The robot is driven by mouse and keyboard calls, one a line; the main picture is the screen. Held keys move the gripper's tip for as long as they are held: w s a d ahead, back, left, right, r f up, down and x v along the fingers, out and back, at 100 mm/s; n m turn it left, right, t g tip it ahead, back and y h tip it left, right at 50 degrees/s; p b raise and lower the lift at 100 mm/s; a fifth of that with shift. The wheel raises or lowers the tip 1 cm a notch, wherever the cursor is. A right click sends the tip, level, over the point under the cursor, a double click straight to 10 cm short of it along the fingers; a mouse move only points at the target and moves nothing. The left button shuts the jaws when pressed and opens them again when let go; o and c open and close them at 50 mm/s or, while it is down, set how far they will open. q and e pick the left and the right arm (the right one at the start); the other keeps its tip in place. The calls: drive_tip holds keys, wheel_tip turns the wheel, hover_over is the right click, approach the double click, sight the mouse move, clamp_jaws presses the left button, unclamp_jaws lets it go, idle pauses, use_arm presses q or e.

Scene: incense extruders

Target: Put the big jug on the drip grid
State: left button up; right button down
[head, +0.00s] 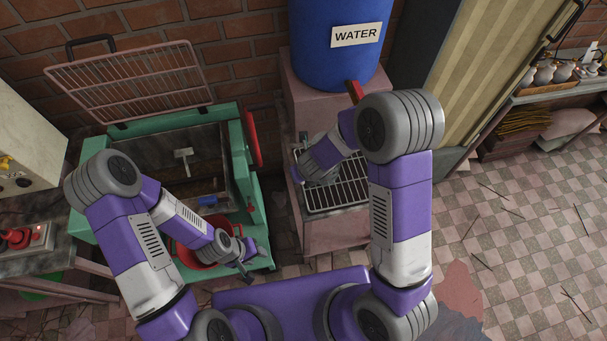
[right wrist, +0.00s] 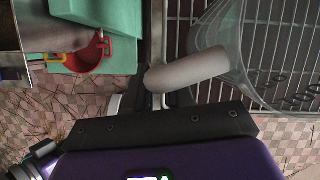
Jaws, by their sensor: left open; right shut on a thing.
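The big jug is a clear, see-through vessel with a pale handle; in the right wrist view its body (right wrist: 268,50) is at the right and its handle (right wrist: 190,70) is between the jaws. My right gripper (right wrist: 165,92) is shut on the handle. In the head view the jug (head: 320,172) is mostly hidden by my right arm and appears over the left part of the drip grid (head: 345,190). I cannot tell whether it touches the bars. My left gripper (head: 248,264) is open and empty beside the red basin (head: 190,258).
A blue water barrel (head: 335,65) with a red tap (head: 355,91) stands on a pink plinth behind the grid. The green extruder (head: 245,165) with its raised pink rack (head: 130,80) is at left. A shelf of bottles (head: 560,75) is at far right. The tiled floor at right is mostly open.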

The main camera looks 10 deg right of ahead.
drive_tip(key=c, duration=1)
unclamp_jaws()
drive_tip(key=p+v, duration=0.7)
drive_tip(key=v, duration=0.5)
drive_tip(key=s+d+f+n+g, duration=0.25)
drive_tip(key=s+f+n, duration=0.35)
drive_tip(key=f+n, duration=0.65)
drive_tip(key=s+a+f+n+y, duration=0.1)
drive_tip(key=s+n, duration=0.1)
drive_tip(key=n, duration=0.4)
drive_tip(key=s+a+f+n+g+y, duration=0.1)
drive_tip(key=s+n, duration=0.2)
drive_tip(key=n, duration=0.3)
drive_tip(key=s+a+f+n+y, duration=0.1)
drive_tip(key=s+f+n, duration=0.1)
drive_tip(key=n, duration=0.4)
drive_tip(key=shift+s+b, duration=0.3)
drive_tip(key=shift+s, duration=0.45)
